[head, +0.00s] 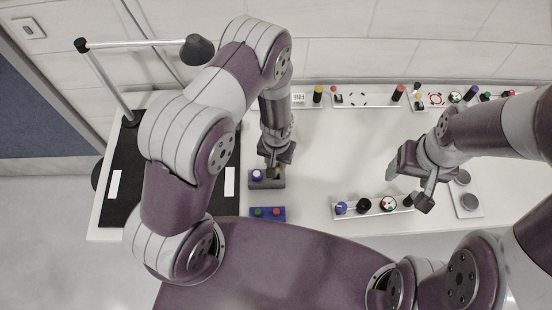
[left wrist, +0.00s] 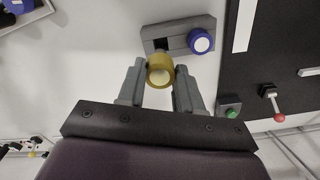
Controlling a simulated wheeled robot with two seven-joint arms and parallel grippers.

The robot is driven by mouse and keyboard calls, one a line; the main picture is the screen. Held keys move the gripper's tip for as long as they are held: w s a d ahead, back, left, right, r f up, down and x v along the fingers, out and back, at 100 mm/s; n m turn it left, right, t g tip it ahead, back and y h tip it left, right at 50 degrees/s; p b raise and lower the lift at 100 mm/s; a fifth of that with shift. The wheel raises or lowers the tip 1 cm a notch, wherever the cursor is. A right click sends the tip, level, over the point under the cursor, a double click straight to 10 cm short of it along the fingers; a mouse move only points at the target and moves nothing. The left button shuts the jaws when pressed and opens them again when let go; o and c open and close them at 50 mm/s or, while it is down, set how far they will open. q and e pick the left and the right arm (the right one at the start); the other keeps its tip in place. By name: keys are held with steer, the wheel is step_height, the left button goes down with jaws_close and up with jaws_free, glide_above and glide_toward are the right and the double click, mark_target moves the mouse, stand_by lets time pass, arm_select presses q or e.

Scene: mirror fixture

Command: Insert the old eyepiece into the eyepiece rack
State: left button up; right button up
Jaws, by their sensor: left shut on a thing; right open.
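My left gripper (head: 275,160) is shut on a gold-yellow cylindrical eyepiece with a pale top (left wrist: 160,71), gripped between the fingertips in the left wrist view. The small grey eyepiece rack (left wrist: 180,27) lies just beyond the fingertips; it also shows below the gripper in the head view (head: 268,184). A blue eyepiece with a white top (left wrist: 200,41) sits at one end of the rack. A dark opening (left wrist: 160,44) shows at the other end, close to the held eyepiece. I cannot tell whether the eyepiece touches the rack. My right gripper (head: 408,187) is open and empty.
A blue block with green and red buttons (head: 267,214) lies in front of the rack. A black mat (head: 125,155) with a lamp (head: 198,49) is at the left. A white tray of knobs (head: 372,207) is under my right gripper. More trays line the back; the middle table is clear.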

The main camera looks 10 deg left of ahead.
arm_select(q)
steer(key=shift+f+b, duration=0.35)
steer(key=shift+f, duration=0.8)
steer(key=shift+a+f, duration=0.1)
steer(key=shift+a, duration=0.15)
steer(key=shift+d, duration=0.1)
arm_select(e)
steer(key=shift+a+f, duration=0.2)
steer(key=shift+f, duration=0.7)
arm_select(q)
steer(key=shift+d, duration=0.1)
arm_select(e)
steer(key=shift+d, duration=0.15)
arm_select(q)
steer(key=shift+a, duration=0.2)
steer(key=shift+d, duration=0.15)
steer(key=shift+f+b, duration=2.1)
steer(key=shift+f, duration=0.15)
arm_select(e)
steer(key=shift+f, duration=1.95)
